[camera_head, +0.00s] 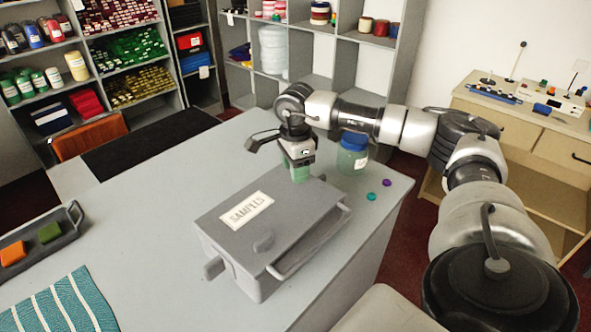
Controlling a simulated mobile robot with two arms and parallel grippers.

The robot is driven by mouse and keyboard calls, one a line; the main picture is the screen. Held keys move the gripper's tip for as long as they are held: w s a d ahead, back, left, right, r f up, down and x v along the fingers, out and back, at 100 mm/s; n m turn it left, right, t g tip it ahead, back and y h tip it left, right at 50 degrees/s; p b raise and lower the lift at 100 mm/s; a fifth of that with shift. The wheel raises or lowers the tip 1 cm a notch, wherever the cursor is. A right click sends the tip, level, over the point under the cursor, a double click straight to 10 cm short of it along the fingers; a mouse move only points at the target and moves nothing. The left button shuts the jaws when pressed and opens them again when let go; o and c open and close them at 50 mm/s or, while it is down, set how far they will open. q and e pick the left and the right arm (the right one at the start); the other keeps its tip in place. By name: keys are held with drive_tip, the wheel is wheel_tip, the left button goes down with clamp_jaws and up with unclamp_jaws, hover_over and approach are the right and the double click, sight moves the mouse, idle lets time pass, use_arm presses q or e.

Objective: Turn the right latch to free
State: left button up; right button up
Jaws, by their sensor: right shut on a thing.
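A grey box (225,228) with a lid labelled SAMPLES stands on the grey counter. A small grey tab (213,268) sticks out at its front left and a grey knob (264,242) sits near the lid's front edge. I cannot tell for sure which part is the right latch. My right gripper (299,168) points down just behind the box's far edge. It is shut on a green block (299,174), apart from the tab and knob. My left gripper is not in view.
A blue-lidded green jar (352,155) stands right of my gripper, with small teal (371,196) and purple (387,183) pieces nearby. A dark tray (65,238) and striped cloth (60,305) lie at left. The counter left of the box is clear.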

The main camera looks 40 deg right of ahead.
drive_tip(key=m+b, duration=0.1)
drive_tip(key=m, duration=0.5)
drive_tip(key=shift+m, duration=0.3)
drive_tip(key=m+b, duration=0.1)
drive_tip(key=m, duration=0.5)
drive_tip(key=shift+m, duration=0.3)
drive_tip(key=o, duration=0.9)
wheel_tip(320, 180, up, 11)
drive_tip(key=shift+f+b, duration=0.1)
drive_tip(key=shift+b, duration=0.35)
